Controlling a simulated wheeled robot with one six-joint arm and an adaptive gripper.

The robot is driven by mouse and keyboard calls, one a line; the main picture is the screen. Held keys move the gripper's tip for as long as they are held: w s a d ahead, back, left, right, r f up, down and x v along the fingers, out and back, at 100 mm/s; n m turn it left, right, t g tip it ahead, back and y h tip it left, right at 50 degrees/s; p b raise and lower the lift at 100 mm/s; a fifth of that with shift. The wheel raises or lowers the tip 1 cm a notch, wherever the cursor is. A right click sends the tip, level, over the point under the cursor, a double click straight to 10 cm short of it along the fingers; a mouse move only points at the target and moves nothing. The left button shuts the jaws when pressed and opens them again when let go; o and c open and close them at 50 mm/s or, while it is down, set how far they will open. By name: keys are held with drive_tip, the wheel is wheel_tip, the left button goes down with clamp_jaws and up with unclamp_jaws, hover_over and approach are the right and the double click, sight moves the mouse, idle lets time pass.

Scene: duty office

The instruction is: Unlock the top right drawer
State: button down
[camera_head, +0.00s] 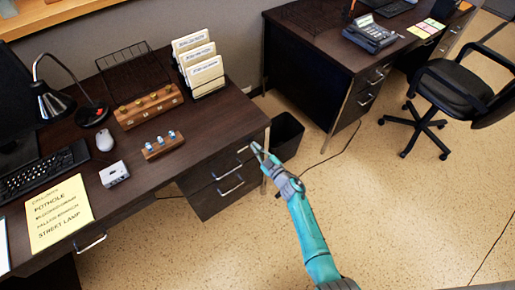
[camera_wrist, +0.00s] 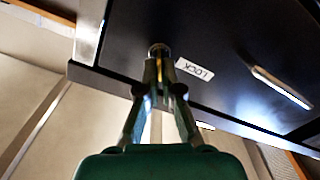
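My gripper (camera_wrist: 160,72) points at the dark front of the top right drawer (camera_wrist: 225,45) in the wrist view. Its fingers are nearly together on a thin brass-coloured piece (camera_wrist: 160,88), which looks like a key. The round metal lock (camera_wrist: 159,49) is right at the fingertips, and the fingers hide how far the key reaches into it. A white LOCK label (camera_wrist: 194,69) sits just right of the lock, and the drawer handle (camera_wrist: 281,87) is further right. In the head view my gripper (camera_head: 257,149) is at the desk's right front corner, by the upper drawer (camera_head: 215,166).
A wooden block with several blue-tagged pieces (camera_head: 163,145) and a larger wooden rack (camera_head: 148,106) stand on the desk. A black bin (camera_head: 287,135) is beside the desk, behind my gripper. A second desk (camera_head: 330,50) and an office chair (camera_head: 455,90) are further right.

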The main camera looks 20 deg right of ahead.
drive_tip(key=n, duration=0.8)
drive_tip(key=f+n, duration=0.1)
drive_tip(key=n, duration=0.3)
drive_tip(key=shift+s+a, duration=0.15)
drive_tip(key=shift+a, duration=0.15)
idle(0.4)
drive_tip(key=c, duration=1.4)
unclamp_jaws()
drive_tip(key=shift+o, duration=0.2)
drive_tip(key=v, duration=1.2)
